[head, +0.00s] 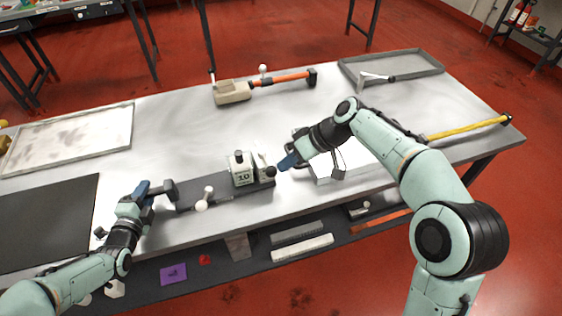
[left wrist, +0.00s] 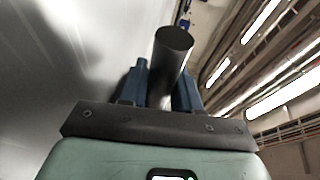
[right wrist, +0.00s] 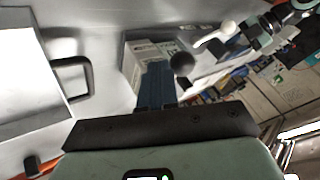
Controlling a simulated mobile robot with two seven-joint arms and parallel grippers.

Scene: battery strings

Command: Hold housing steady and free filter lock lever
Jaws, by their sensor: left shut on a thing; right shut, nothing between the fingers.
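The housing is a long dark grey base (head: 225,194) on the table with a pale block marked 10 (head: 242,172) at its right end. A black ball knob (head: 270,171), likely on the lock lever, sits at the block's right side. It shows in the right wrist view (right wrist: 182,62) beside the fingertips. My left gripper (head: 143,190) is shut on a dark round handle (left wrist: 172,52) at the base's left end. My right gripper (head: 287,163) is shut and empty just right of the knob; I cannot tell whether they touch. A white knobbed lever (head: 205,200) stands on the base's front side.
A white box (head: 340,165) with a dark handle stands under my right forearm. A beige tool with an orange shaft (head: 235,92) lies at the back. Trays lie at the left (head: 70,140) and back right (head: 425,62). A yellow bar (head: 465,128) lies along the right.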

